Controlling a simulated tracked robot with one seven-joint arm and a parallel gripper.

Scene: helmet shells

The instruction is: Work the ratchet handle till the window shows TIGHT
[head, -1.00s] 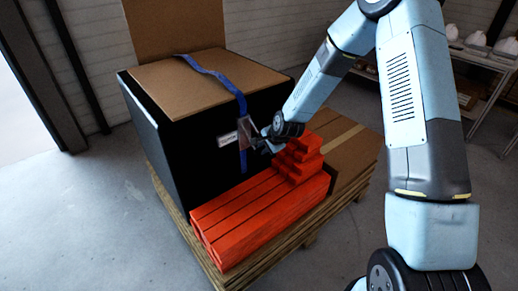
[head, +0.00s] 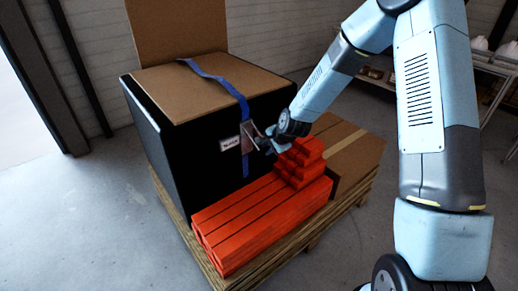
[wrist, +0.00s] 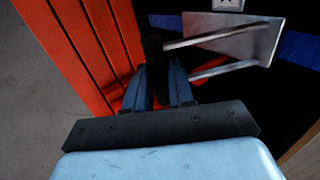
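The ratchet (head: 247,139) is a metal plate on the blue strap (head: 219,78), on the front face of the black crate (head: 185,139). It also shows in the wrist view (wrist: 232,40), where two metal rods run from it to a dark grip bar (wrist: 152,58). My gripper (wrist: 160,82) has its fingers on either side of this bar and looks closed on it. In the head view my gripper (head: 265,143) is at the handle, just right of the plate. The small white window (head: 230,143) left of the ratchet appears to read SLACK, though its letters are blurred.
Stacked red-orange beams (head: 262,214) lie in front of the crate, with shorter blocks (head: 299,163) on top close below my gripper. A cardboard box (head: 355,151) is to the right. All stand on a wooden pallet (head: 290,240). Shelving (head: 495,65) stands at the back right.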

